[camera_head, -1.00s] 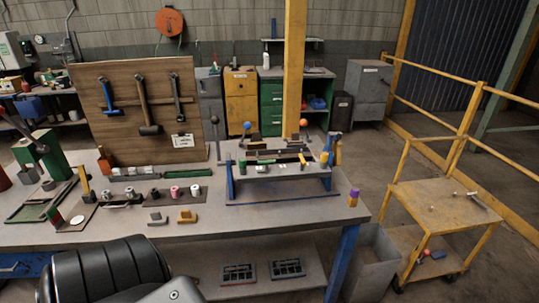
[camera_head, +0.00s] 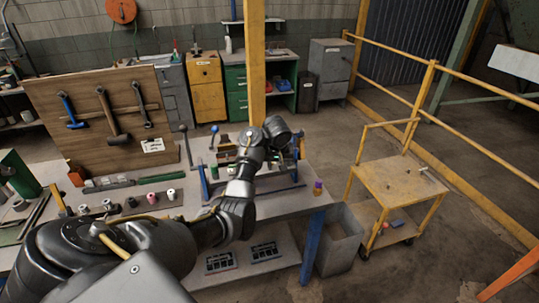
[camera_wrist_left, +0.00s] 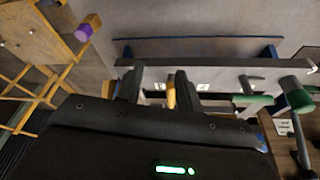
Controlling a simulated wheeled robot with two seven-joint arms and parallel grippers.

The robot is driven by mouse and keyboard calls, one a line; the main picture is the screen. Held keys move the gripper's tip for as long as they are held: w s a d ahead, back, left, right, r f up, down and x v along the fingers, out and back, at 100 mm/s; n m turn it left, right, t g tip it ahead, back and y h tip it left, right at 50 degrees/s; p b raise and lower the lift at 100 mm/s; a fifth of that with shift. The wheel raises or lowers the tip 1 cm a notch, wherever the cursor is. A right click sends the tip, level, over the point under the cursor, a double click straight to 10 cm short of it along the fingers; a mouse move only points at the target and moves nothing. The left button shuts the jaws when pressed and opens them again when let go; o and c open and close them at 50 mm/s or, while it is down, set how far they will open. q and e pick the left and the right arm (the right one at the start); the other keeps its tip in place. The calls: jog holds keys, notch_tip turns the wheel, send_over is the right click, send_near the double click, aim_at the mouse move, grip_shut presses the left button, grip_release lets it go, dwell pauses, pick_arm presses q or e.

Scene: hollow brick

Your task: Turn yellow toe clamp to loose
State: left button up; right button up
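My left gripper (camera_wrist_left: 157,88) is open in the left wrist view, its two dark fingers apart. A yellow piece (camera_wrist_left: 171,95), which looks like the yellow toe clamp, shows between the fingers, nearer the right one. Whether a finger touches it I cannot tell. In the head view my left arm reaches over the raised fixture plate on the bench; the wrist hides the clamp and the fingertips there. The plate's pale edge (camera_wrist_left: 215,68) runs across the wrist view. My right gripper is in neither view.
A green-handled lever (camera_wrist_left: 292,92) stands right of the gripper in the wrist view. A purple-capped yellow bottle (camera_head: 318,188) stands at the bench's right corner. A tool board (camera_head: 90,120) stands at the left. A yellow cart (camera_head: 400,182) and grey bin (camera_head: 337,240) stand right of the bench.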

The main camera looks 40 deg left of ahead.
pick_arm(q)
jog(key=a+r+n+y, duration=0.1)
jog(key=a+r, duration=0.2)
jog(key=r, duration=0.5)
jog(key=p+x, duration=0.1)
jog(key=x, duration=1)
jog(key=shift+a, duration=0.15)
jog(key=shift+c, duration=0.4)
